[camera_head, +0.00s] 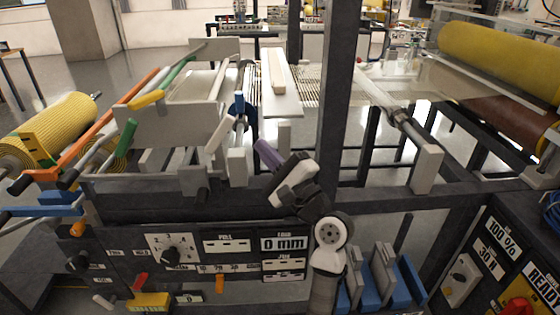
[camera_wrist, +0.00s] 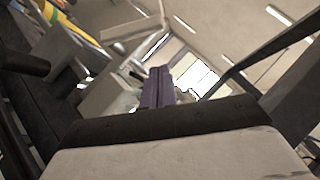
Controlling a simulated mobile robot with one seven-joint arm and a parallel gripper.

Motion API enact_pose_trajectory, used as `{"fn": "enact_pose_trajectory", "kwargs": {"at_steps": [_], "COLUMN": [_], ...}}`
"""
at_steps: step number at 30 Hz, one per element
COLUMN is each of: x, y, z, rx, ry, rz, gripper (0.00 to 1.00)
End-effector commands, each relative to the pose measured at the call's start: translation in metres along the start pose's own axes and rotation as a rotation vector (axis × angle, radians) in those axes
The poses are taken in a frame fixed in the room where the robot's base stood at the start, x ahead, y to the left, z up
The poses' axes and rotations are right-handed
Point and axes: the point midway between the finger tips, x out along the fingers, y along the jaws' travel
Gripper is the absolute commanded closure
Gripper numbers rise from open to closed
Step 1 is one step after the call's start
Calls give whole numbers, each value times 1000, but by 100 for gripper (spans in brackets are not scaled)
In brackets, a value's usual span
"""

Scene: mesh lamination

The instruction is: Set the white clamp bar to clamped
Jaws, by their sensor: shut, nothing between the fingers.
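My gripper shows as purple fingers (camera_head: 268,152) at the end of my arm, above the front black rail; the fingers are together and empty. They also show in the wrist view (camera_wrist: 156,88). A long pale bar (camera_head: 277,70) lies along a white plate (camera_head: 283,104) beyond the gripper. A short white lever handle (camera_head: 220,132) stands tilted to the left of the gripper, clear of it. I cannot tell which of these is the white clamp bar or whether it is clamped.
A dark upright post (camera_head: 338,95) stands just right of my gripper. A grey block (camera_head: 237,166) is close on its left. Orange (camera_head: 120,112) and green (camera_head: 122,140) levers stand further left. A control panel (camera_head: 205,255) is below, and blue-grey holders (camera_head: 373,277) are at lower right.

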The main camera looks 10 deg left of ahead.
Motion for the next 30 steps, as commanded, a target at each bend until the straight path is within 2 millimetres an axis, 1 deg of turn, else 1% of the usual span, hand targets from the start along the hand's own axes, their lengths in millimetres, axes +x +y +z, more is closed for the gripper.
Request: {"fn": "enact_pose_trajectory", "kwargs": {"at_steps": [1, 3, 6, 9, 15, 25, 30], "x": [13, 25, 35, 42, 47, 47, 50], "y": [-2, -2, -2, -1, 0, 0, -3], "z": [2, 4, 16, 23, 28, 28, 25], "rx": [2, 0, 0, 0, 0, -1, -16], "ry": [-2, -3, -2, 0, 1, 1, 1], "rz": [3, 1, 2, 1, 1, 2, 15], "gripper": [100, 100, 100, 100, 100, 100, 100]}}
